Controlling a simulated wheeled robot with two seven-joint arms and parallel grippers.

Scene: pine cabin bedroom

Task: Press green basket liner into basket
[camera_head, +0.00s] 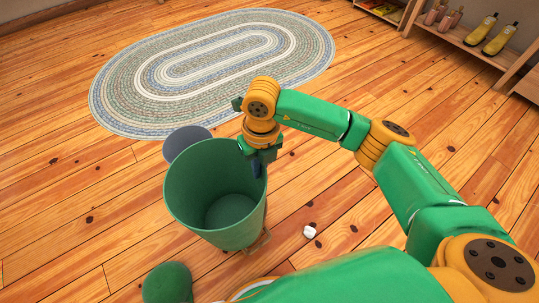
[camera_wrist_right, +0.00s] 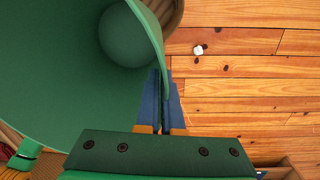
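The green basket liner (camera_head: 190,205) stands open-topped in the head view, and its inside fills the left of the right wrist view (camera_wrist_right: 60,60). A small part of the brown woven basket (camera_wrist_right: 168,12) shows outside the liner wall in the wrist view; the liner hides most of it. My right gripper (camera_head: 257,170) is at the liner's right rim, pointing down. In the wrist view its blue fingers (camera_wrist_right: 161,98) are close together, with the liner's edge between them. My left gripper is not in view.
A grey-blue round object (camera_head: 187,141) sits just behind the liner. A small white object (camera_head: 309,232) lies on the floor to the right. An oval braided rug (camera_head: 115,95) lies beyond. A shelf with bottles (camera_head: 470,50) stands at the upper right. Wood floor around is mostly clear.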

